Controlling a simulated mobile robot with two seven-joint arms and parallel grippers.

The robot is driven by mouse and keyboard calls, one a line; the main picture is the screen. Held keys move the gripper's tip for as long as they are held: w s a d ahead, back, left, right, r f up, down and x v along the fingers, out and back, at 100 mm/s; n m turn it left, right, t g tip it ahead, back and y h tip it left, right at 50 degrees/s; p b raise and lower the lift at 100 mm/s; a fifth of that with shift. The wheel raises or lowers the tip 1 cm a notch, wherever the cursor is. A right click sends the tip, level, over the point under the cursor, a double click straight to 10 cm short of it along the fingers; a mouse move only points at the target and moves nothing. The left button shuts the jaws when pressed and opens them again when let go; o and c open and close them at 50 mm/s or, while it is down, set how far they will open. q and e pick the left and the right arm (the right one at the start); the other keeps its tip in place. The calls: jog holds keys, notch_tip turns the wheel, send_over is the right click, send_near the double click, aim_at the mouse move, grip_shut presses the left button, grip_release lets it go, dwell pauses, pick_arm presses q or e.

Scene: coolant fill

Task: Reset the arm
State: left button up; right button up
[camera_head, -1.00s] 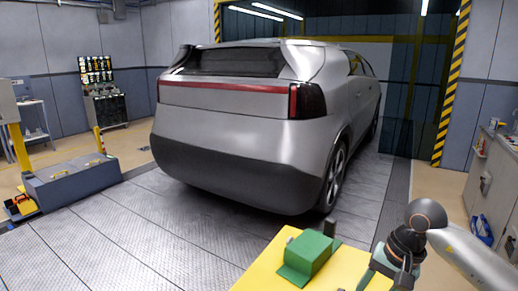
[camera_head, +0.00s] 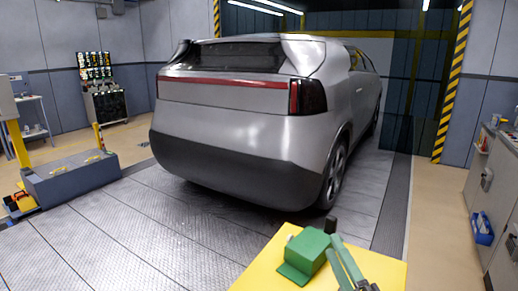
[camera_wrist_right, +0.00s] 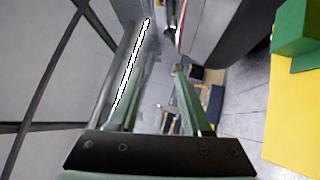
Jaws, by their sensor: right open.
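My right gripper (camera_head: 338,247) shows at the bottom right of the head view, its two green fingers parted with nothing between them. It appears just right of a green box (camera_head: 306,250) on a yellow tabletop (camera_head: 386,273); I cannot tell whether it touches the box. In the right wrist view the open fingers (camera_wrist_right: 160,75) point away over the floor. The green box (camera_wrist_right: 297,28) and yellow top (camera_wrist_right: 292,120) lie at the right edge there. My left gripper is out of view.
A grey car (camera_head: 240,130) stands behind the yellow top. A small dark upright object (camera_head: 330,225) is at the box's far side. A grey low unit (camera_head: 75,178) is on the left, a grey cabinet (camera_head: 492,180) on the right.

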jog(key=s+d+f+m+g+h, duration=0.3)
jog(key=s+d+f+m+g, duration=0.15)
jog(key=f+m, duration=0.35)
jog(key=s+d+f+m+g+h, duration=0.35)
jog(key=s+f+m, duration=0.2)
jog(key=f, duration=0.45)
jog(key=s+a+f+m+g+y, duration=0.1)
jog(key=s+f+m+g, duration=0.25)
jog(key=s, duration=0.45)
jog(key=s+f+m+g+y, duration=0.1)
jog(key=s+f+m+g, duration=0.1)
jog(key=s+f+g, duration=0.4)
jog(key=w+a+f+t+y, duration=0.1)
jog(key=a+f+t, duration=0.1)
jog(key=f, duration=0.4)
jog(key=w+a+f+t+b, duration=0.1)
jog(key=w+a+f+t, duration=0.1)
jog(key=f+t, duration=0.2)
jog(key=shift+a+f+y+b, duration=0.3)
jog(key=shift+a+f+y, duration=0.1)
jog(key=shift+f, duration=0.45)
